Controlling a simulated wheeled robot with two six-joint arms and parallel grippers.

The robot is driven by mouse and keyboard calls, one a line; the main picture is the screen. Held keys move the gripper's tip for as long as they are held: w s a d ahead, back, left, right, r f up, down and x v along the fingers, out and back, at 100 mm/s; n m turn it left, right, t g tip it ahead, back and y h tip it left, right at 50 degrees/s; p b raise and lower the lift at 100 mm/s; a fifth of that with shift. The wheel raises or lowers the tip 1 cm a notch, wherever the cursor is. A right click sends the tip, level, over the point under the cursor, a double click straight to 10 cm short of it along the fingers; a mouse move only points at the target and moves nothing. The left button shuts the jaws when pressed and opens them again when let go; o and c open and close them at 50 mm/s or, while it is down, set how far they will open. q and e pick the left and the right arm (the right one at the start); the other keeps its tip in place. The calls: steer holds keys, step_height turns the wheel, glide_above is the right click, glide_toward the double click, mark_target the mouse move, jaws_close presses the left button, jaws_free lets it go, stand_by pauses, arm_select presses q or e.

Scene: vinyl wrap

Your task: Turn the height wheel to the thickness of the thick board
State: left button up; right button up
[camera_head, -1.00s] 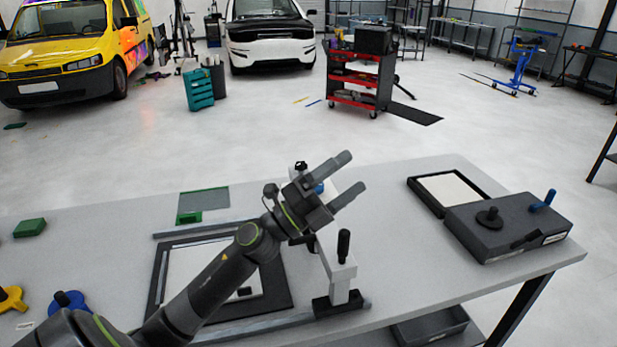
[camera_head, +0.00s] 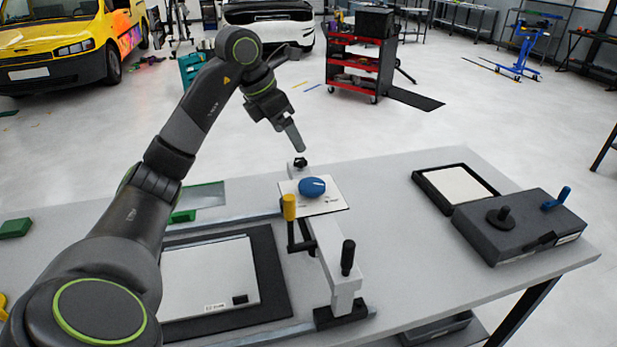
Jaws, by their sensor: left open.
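The height wheel is a blue knob (camera_head: 312,187) on a small white plate (camera_head: 332,201) with marks too small to read. It sits on the far part of a grey bridge (camera_head: 330,250) across the table. A pale board (camera_head: 210,275) with a small label lies on a dark mat (camera_head: 272,270) left of the bridge; I cannot tell its thickness. My left gripper (camera_head: 303,98) is open and empty, raised above and beyond the wheel, apart from it. My left arm hides part of the board's left side. My right gripper is out of view.
A yellow-topped handle (camera_head: 289,208) and a black handle (camera_head: 348,257) stand up from the bridge. A dark box with a black knob (camera_head: 500,217) and a black tray (camera_head: 432,192) with a pale panel sit at the right. The table (camera_head: 405,250) between is clear.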

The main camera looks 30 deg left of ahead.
arm_select(q)
steer(key=b, duration=0.9)
glide_above(310, 184)
steer(key=s+a, duration=0.1)
steer(key=s, duration=0.1)
step_height(310, 184, down, 11)
steer(key=shift+f, duration=0.1)
steer(key=p+x, duration=0.1)
steer(key=x, duration=0.2)
steer(key=shift+w+f+p, duration=0.15)
steer(key=shift+f+p, duration=0.05)
steer(key=shift+p, duration=0.1)
steer(key=shift+w+d+f+y, duration=0.2)
steer(key=shift+f+y, duration=0.1)
steer(key=shift+f, duration=0.35)
steer(key=shift+a, duration=0.1)
steer(key=shift+c, duration=0.4)
steer(key=c, duration=0.9)
